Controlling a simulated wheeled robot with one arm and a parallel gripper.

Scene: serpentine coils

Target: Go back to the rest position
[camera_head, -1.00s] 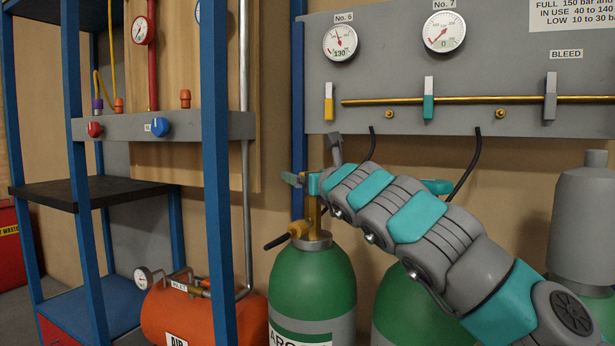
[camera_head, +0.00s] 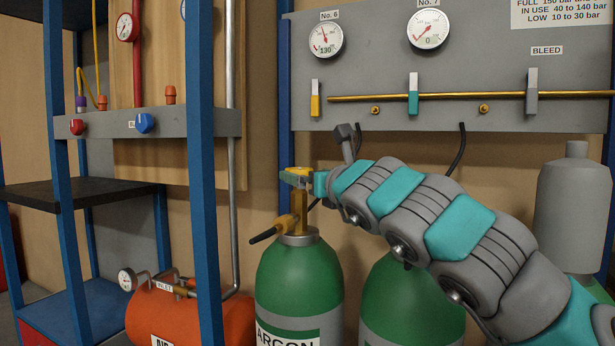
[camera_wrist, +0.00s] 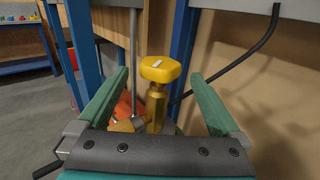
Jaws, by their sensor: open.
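A green argon cylinder (camera_head: 298,285) stands upright below the panel, with a brass valve (camera_head: 299,212) on top. The valve's yellow knob (camera_wrist: 160,69) shows in the wrist view between my two teal fingers. My gripper (camera_head: 300,178) is at the valve top in the head view, and its fingers (camera_wrist: 159,76) are spread apart with gaps on both sides of the knob. Nothing is held. My arm reaches in from the lower right and hides part of a second green cylinder (camera_head: 405,310).
The grey panel (camera_head: 450,60) with gauges, small levers and a brass pipe is behind my arm. Dark hoses (camera_head: 458,150) hang below it. A blue rack (camera_head: 203,200) and an orange tank (camera_head: 165,315) stand left. A grey cylinder (camera_head: 577,215) stands right.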

